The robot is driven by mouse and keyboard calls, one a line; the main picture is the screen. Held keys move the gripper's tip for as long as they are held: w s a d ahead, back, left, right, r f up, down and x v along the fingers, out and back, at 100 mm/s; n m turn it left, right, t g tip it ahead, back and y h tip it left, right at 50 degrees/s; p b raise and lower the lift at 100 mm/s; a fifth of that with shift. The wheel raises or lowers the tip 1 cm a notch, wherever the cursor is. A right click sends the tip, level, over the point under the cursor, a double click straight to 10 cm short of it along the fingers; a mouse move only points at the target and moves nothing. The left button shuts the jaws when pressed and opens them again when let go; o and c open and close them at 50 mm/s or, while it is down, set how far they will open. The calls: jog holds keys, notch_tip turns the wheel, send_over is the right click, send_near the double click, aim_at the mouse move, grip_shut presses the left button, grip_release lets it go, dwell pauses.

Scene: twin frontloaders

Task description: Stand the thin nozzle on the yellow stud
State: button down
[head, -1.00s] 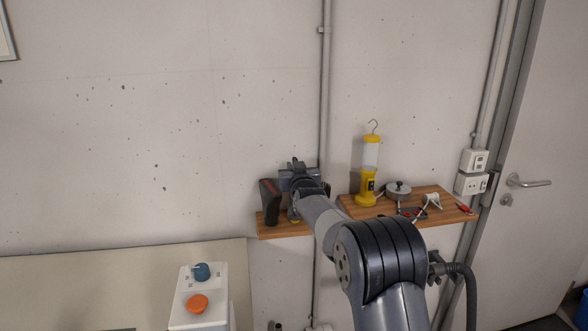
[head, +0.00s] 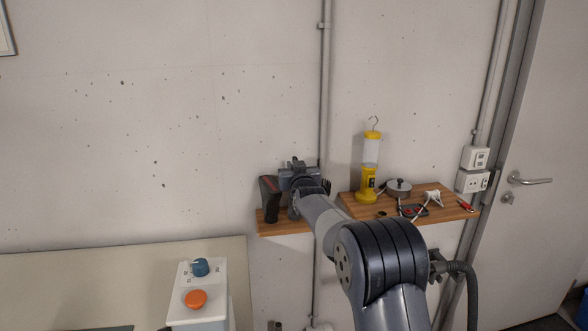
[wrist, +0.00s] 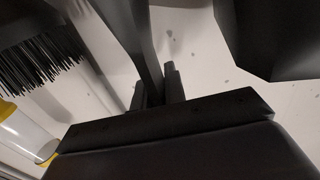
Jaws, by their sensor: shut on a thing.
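My gripper (head: 300,183) is at the left shelf, in front of the wall. In the wrist view its fingers (wrist: 155,92) are shut on a thin dark piece (wrist: 143,45), which looks like the thin nozzle. In the head view my gripper and arm hide most of this nozzle, and I cannot tell whether its lower end touches anything. The yellow stud does not show in either view now; my gripper or the nozzle covers its place.
A dark, wide-topped attachment (head: 269,198) stands close left of my gripper on the shelf (head: 270,228). A dark brush (wrist: 35,55) is close on the other side. A vertical pipe (head: 325,90) runs behind.

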dwell(0.8)
jog(key=c, duration=1.4)
grip_release()
jog(key=shift+s+f+b, duration=0.1)
jog(key=shift+b, duration=0.2)
jog(key=s+b, duration=0.1)
jog(key=s, duration=0.2)
jog(key=s+d+b, duration=0.1)
jog(key=s, duration=0.3)
jog(key=s+d+b, duration=0.1)
jog(key=s, duration=0.2)
jog(key=shift+s, duration=0.25)
jog(key=shift+w, duration=0.15)
jog(key=w+p, duration=0.1)
jog(key=w, duration=0.2)
jog(key=w+a+p, duration=0.1)
jog(key=w, duration=0.3)
jog(key=w+a+p, duration=0.1)
jog(key=w, duration=0.2)
jog(key=shift+w, duration=0.25)
